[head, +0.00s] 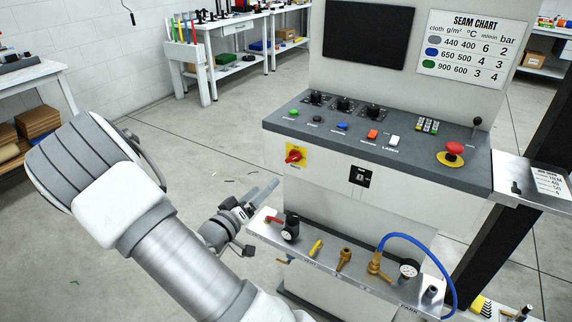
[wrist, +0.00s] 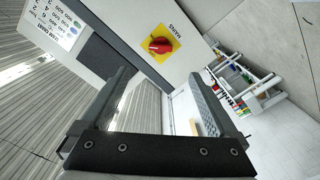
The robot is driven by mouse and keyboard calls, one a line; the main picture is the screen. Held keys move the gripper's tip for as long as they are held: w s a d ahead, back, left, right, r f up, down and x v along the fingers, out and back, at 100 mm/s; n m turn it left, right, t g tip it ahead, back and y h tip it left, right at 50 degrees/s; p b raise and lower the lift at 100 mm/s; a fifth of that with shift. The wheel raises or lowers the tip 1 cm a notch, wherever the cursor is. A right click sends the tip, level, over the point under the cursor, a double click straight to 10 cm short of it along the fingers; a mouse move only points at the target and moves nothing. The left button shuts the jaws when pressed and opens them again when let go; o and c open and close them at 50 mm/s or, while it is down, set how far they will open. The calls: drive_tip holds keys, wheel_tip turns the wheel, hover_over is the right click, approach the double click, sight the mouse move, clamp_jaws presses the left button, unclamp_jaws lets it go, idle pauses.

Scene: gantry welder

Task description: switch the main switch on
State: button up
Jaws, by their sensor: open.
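The main switch (head: 294,156) is a red rotary knob on a yellow plate, on the left of the console's front face, below the sloped control panel.
A shelf (head: 330,262) with a red-handled valve, brass fittings, a gauge and a blue hose juts out below the switch, close to my gripper. The control panel (head: 380,142) carries buttons, dials and a red emergency stop (head: 454,149). The floor left of the console is mostly free.

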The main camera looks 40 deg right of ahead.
sight(291, 160)
drive_tip(key=b+x, duration=0.2)
drive_tip(key=x, duration=1.2)
drive_tip(key=shift+w, duration=0.1)
drive_tip(key=c, duration=1.4)
drive_tip(key=shift+m+b, duration=0.3)
drive_tip(key=m+b, duration=0.2)
drive_tip(key=shift+f+m, duration=0.1)
drive_tip(key=shift+m, duration=0.3)
drive_tip(key=shift+m+b, duration=1.45)
drive_tip(key=shift+m, duration=0.85)
